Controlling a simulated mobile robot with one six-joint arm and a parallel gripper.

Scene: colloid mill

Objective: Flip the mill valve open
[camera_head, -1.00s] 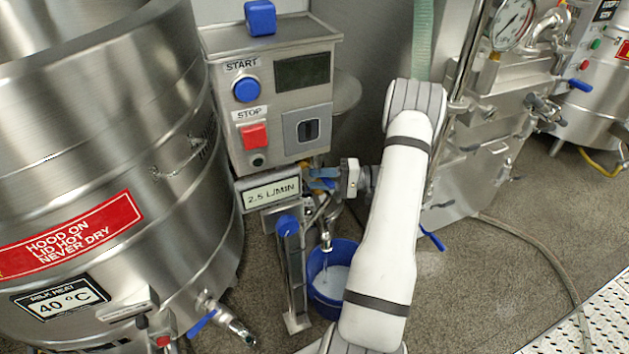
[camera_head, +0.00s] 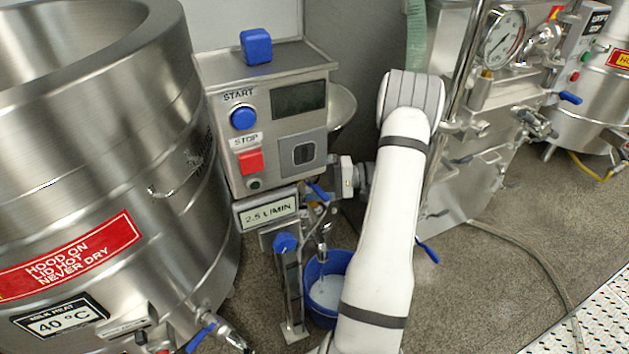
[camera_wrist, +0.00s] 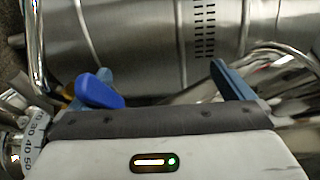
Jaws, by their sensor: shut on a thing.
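The mill valve's blue lever (camera_head: 319,190) shows in the head view under the control box, beside the 2.5 L/MIN plate. It points up and to the left. My gripper (camera_head: 328,186) is at this lever, coming in from the right, and its fingers are mostly hidden there. In the wrist view, the blue lever (camera_wrist: 100,92) lies against the left finger. My gripper (camera_wrist: 168,82) has light blue fingers that stand apart in this view. It is shut on the lever, but the contact itself is not clear.
A control box (camera_head: 270,115) with START and STOP buttons is just above my gripper. A blue bucket (camera_head: 328,290) with pale liquid stands below. A steel post (camera_head: 291,290) with a blue knob is in front. A large steel vat (camera_head: 110,130) fills the left.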

